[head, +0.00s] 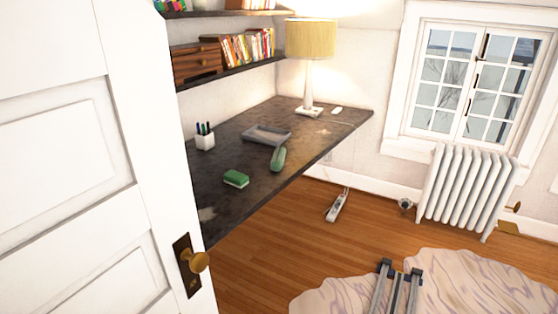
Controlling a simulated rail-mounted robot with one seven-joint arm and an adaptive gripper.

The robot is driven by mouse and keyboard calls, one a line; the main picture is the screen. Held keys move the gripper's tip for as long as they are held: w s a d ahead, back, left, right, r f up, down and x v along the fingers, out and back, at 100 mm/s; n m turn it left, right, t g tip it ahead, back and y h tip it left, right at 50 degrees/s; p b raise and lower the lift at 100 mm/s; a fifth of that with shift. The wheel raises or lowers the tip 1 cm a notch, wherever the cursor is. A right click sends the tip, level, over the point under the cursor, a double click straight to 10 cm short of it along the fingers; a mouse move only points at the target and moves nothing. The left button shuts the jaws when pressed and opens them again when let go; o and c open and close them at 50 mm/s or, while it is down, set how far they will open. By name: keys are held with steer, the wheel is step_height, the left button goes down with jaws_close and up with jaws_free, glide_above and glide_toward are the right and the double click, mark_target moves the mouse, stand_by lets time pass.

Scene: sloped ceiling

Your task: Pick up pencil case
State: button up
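A long green rounded object (278,158), which looks like the pencil case, lies on the dark desk (225,212) near its front edge. A shorter green block-like object (236,178) lies to its left and nearer; I cannot tell for certain which of the two is the pencil case. My gripper (401,268) shows at the bottom right, over the pale rug and well apart from the desk. Its two fingers are spread with nothing between them. The rest of my arm is out of the picture.
A white door (75,150) with a brass knob stands close on the left. The desk holds a pen cup (204,138), a grey tray (267,135) and a lamp (311,45). Shelves hang above it. A white radiator (465,190) stands right. Wooden floor (285,235) is mostly clear.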

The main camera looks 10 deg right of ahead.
stand_by(0.4)
steer(key=o, duration=1)
